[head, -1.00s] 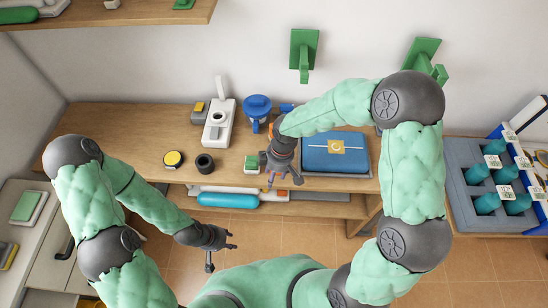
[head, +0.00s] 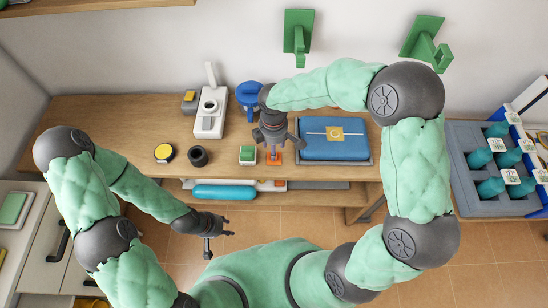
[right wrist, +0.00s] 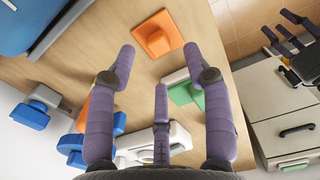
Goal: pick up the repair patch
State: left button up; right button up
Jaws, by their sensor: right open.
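A flat orange square with a raised block in its middle, seemingly the repair patch (right wrist: 158,35), lies on the wooden bench. In the head view the orange square (head: 273,158) shows at the bench's front edge, partly covered by my right gripper (head: 272,155). In the right wrist view the right gripper (right wrist: 165,65) is open, fingers spread, with the orange square just beyond the fingertips and nothing between them. My left gripper (head: 222,235) hangs open and empty in front of the bench; it also shows in the right wrist view (right wrist: 285,35).
A green-topped white block (head: 248,155) sits just left of the orange square. A blue case in a grey tray (head: 334,138) is close on the right. A black cup (head: 197,157), a yellow-topped disc (head: 164,153) and a white device (head: 211,115) stand further left.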

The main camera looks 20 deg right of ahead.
jog(key=f, duration=0.1)
jog(key=f+b, duration=0.1)
jog(key=f, duration=0.2)
jog(key=shift+d+b, duration=0.25)
jog(key=shift+b, duration=0.1)
jog(key=shift+f, duration=0.45)
jog(key=shift+r, duration=0.1)
jog(key=c, duration=1)
